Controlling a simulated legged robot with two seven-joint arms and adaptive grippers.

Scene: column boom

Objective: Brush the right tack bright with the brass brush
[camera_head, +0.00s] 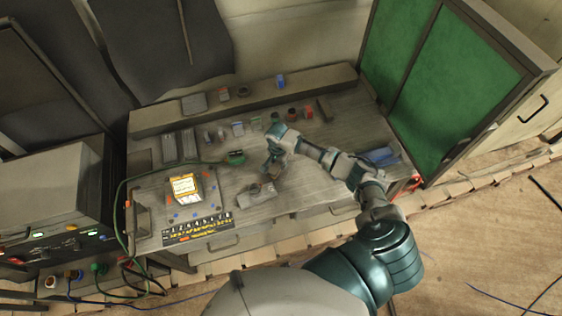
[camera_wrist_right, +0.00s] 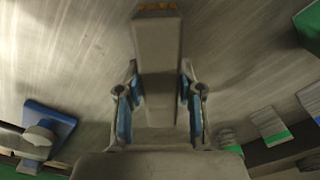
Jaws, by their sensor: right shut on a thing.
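Orange-brown bristles show at the brush's far end, at the top edge of that view. A small grey metal piece (camera_head: 258,194) lies on the bench just in front of the gripper in the head view. The right tack is too small to make out. My left gripper is in neither view.
A white-and-orange box (camera_head: 185,188) and a dark strip with yellow marks (camera_head: 197,228) are on the bench's left part. Small parts and blocks line the back by a raised ledge (camera_head: 250,100). A green-panelled screen (camera_head: 420,85) stands at the right.

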